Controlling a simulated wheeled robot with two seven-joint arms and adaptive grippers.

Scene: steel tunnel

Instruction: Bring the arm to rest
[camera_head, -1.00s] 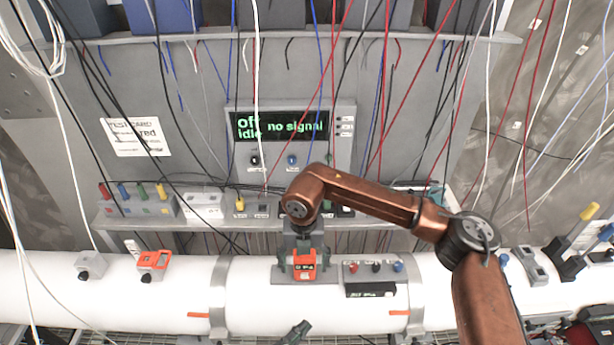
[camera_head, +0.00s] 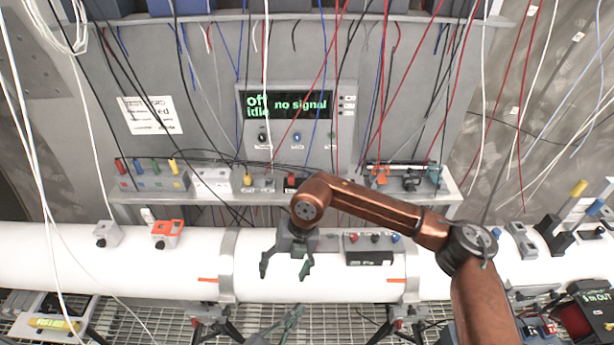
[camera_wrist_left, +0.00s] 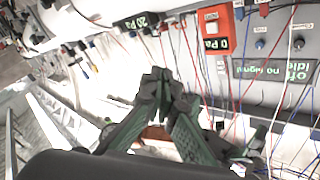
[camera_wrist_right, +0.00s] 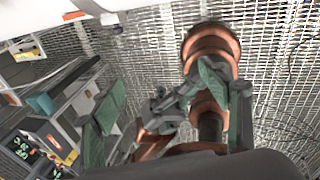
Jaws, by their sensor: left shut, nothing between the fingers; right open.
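My right gripper (camera_head: 286,268) hangs from the copper arm in front of the white pipe. Its dark green fingers are spread and empty, and the right wrist view shows them wide apart (camera_wrist_right: 163,95) over the floor grating. My left gripper (camera_head: 289,318) is lower, below the pipe. In the left wrist view its fingertips (camera_wrist_left: 158,82) meet with nothing between them. An orange device (camera_wrist_left: 216,28) reading 0 Pa shows there, clear of those fingers. I cannot make out this device near the right gripper in the head view.
A box with coloured knobs (camera_head: 370,258) sits on the white pipe (camera_head: 120,270), close right of my right gripper. The shelf (camera_head: 225,205) and "no signal" panel (camera_head: 247,125) stand behind. Many cables hang across. Grating (camera_head: 150,318) lies below.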

